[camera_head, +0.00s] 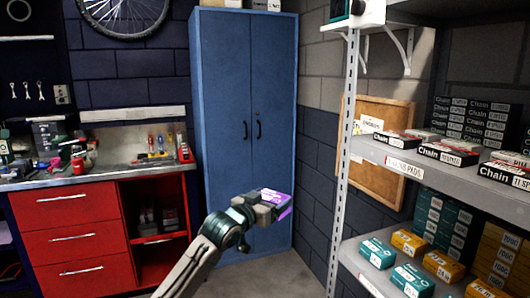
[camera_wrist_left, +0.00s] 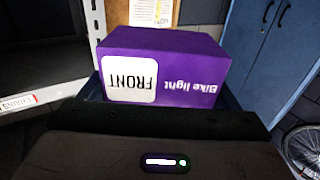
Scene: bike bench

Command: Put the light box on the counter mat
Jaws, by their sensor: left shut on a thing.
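The light box (camera_wrist_left: 165,65) is a purple carton with a white label reading FRONT and the words Bike light. In the left wrist view it sits upside down in my left gripper (camera_wrist_left: 165,100). In the head view the box (camera_head: 272,196) shows small and purple at the end of my left gripper (camera_head: 265,203), in front of the blue cabinet. My left gripper is shut on it and holds it in the air. My right gripper is in neither view. I cannot make out the counter mat.
A counter (camera_head: 110,172) with tools and bottles stands at the left, over red drawers (camera_head: 70,222). A tall blue cabinet (camera_head: 225,110) stands behind my gripper. A metal shelf (camera_head: 440,168) with several boxes is at the right. The grey floor between is clear.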

